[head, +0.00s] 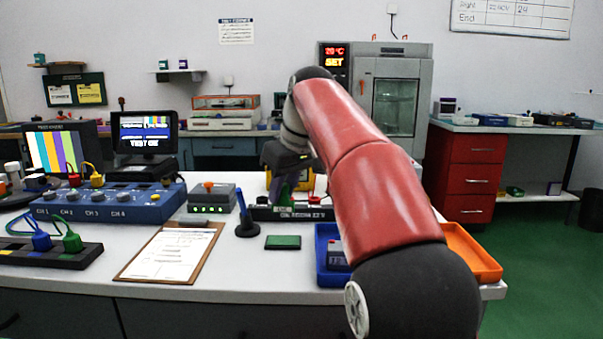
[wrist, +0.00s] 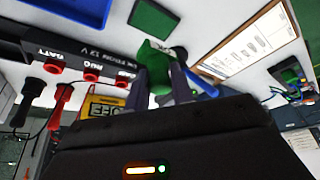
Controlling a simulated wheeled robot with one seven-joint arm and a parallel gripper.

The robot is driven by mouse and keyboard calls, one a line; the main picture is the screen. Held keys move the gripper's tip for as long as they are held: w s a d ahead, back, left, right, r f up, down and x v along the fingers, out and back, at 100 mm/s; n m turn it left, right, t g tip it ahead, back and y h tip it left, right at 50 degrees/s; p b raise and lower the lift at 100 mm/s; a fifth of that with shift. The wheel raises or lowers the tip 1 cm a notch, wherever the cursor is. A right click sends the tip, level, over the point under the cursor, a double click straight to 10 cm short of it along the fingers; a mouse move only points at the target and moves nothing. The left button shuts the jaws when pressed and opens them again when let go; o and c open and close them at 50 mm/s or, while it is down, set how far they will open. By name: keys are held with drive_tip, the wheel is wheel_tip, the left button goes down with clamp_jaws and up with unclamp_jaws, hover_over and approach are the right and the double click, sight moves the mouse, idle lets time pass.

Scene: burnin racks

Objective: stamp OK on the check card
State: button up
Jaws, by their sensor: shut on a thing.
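The check card (head: 168,252) is a printed white sheet on a brown clipboard (head: 122,276) lying on the bench; it also shows in the wrist view (wrist: 240,48). My gripper (wrist: 163,68) is shut on a green thing (wrist: 156,52), which looks like the stamp. In the head view, my gripper (head: 284,188) is above the back of the bench, behind and right of the card, and my arm partly covers it. The stamp's lower face and any mark on it are hidden. A flat dark green pad (head: 283,242) lies right of the clipboard, apart from the gripper.
A blue pen in a black stand (head: 246,222) stands between clipboard and pad. A black terminal strip (head: 262,213) lies by my gripper. A blue tray (head: 321,262) and an orange tray (head: 480,262) are at right. A blue four-channel unit (head: 105,204) stands left.

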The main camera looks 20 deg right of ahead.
sight(286, 211)
drive_tip(key=shift+f+b, duration=2.85)
drive_tip(key=shift+f, duration=0.15)
drive_tip(key=shift+f+b, duration=0.35)
drive_tip(key=shift+f, duration=0.15)
wheel_tip(286, 211, up, 5)
drive_tip(key=p, duration=0.5)
drive_tip(key=shift+r+p, duration=0.8)
drive_tip(key=shift+r, duration=0.25)
drive_tip(key=shift+a, duration=0.1)
